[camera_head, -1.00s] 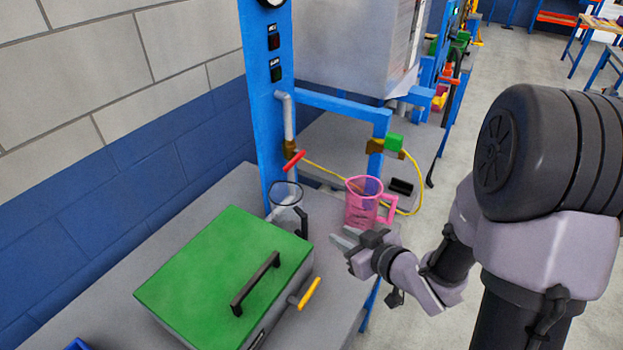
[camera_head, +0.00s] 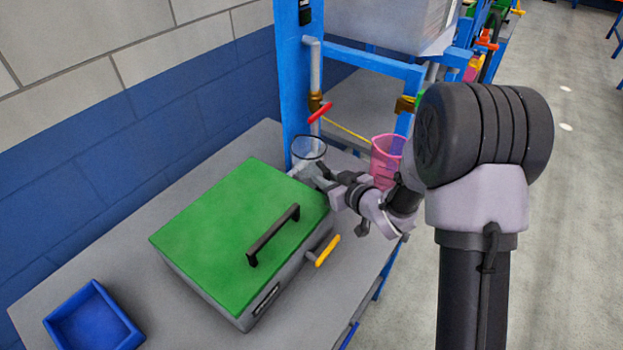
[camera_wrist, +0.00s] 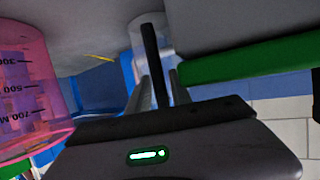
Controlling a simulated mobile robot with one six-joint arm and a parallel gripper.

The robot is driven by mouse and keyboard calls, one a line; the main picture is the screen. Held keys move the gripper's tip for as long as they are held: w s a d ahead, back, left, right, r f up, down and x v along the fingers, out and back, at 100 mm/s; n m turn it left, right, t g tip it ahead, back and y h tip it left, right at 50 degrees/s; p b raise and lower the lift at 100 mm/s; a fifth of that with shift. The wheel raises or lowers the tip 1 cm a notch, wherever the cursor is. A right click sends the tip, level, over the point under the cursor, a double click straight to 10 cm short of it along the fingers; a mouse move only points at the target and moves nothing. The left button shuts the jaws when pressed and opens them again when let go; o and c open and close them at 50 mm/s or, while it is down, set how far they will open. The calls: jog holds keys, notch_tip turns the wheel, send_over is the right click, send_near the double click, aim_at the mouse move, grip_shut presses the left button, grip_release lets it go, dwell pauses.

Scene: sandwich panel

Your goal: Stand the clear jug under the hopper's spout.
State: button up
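The clear jug (camera_head: 308,150), with a dark rim, stands on the grey bench behind the green-lidded box, near the blue post. In the wrist view the clear jug (camera_wrist: 148,30) is upside down in the picture, and its black handle (camera_wrist: 151,55) lies between my two fingers. My gripper (camera_head: 318,180) is at the handle side of the jug. In the wrist view my gripper (camera_wrist: 158,90) looks open, with a gap beside the handle. A large grey bin (camera_head: 385,22), perhaps the hopper, is at the top; I cannot make out its spout clearly.
A pink jug (camera_head: 387,158) stands right of the clear jug, partly behind my arm. A pipe with a red valve handle (camera_head: 320,111) is above the clear jug. The green-lidded box (camera_head: 225,235) with a yellow lever (camera_head: 327,250) is close in front. A blue tray (camera_head: 92,322) lies front left.

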grip_shut()
dwell(1.4)
